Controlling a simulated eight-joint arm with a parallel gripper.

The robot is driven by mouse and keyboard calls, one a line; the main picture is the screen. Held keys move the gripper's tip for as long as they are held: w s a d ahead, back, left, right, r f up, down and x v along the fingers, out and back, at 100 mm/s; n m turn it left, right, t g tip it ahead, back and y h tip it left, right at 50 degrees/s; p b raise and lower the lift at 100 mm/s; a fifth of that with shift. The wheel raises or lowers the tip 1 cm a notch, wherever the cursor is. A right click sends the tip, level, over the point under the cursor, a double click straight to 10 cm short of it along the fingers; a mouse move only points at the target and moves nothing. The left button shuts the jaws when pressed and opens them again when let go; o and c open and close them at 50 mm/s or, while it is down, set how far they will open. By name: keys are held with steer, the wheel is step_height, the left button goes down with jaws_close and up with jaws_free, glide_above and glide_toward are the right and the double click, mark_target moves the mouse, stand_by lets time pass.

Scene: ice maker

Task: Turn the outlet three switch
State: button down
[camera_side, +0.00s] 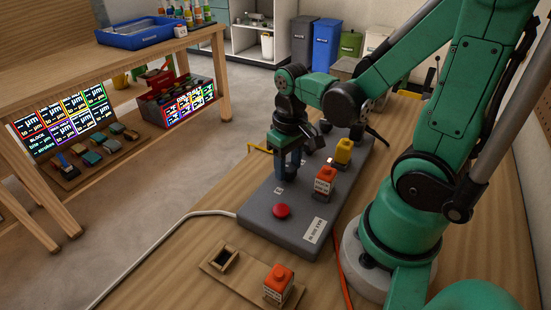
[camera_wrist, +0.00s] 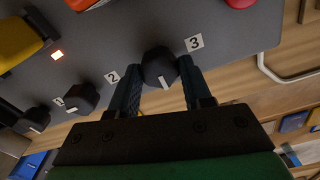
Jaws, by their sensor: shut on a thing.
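The power strip (camera_side: 250,214) is a dark grey block lying on the wooden table. The outlet three switch (camera_wrist: 159,66) is a black round knob beside the label 3 (camera_wrist: 195,43); its white pointer mark points down and slightly right in the wrist view. My gripper (camera_wrist: 158,75) is shut on this knob, with one finger on each side. In the side view my gripper (camera_side: 289,170) reaches down to the strip's left edge, and its fingers hide the knob there.
Two similar knobs, by label 2 (camera_wrist: 82,97) and label 1 (camera_wrist: 36,119), sit along the same edge. A red button (camera_side: 282,211), a red plug (camera_side: 325,179) and a yellow plug (camera_side: 343,152) stand on the strip. A wooden holder (camera_side: 222,260) lies in front.

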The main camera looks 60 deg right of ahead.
mark_target(288, 167)
stand_by(0.4)
steer(key=shift+c, duration=1.9)
jaws_free()
steer(key=shift+r, duration=0.1)
steer(key=shift+r, duration=2.7)
steer(key=w+a+r+n+t, duration=0.2)
steer(key=w+a+r+t, duration=0.1)
steer(key=a+t, duration=0.3)
steer(key=shift+w+r+n+t, duration=0.2)
steer(key=shift+w+n+t, duration=0.2)
steer(key=shift+w+t, duration=0.3)
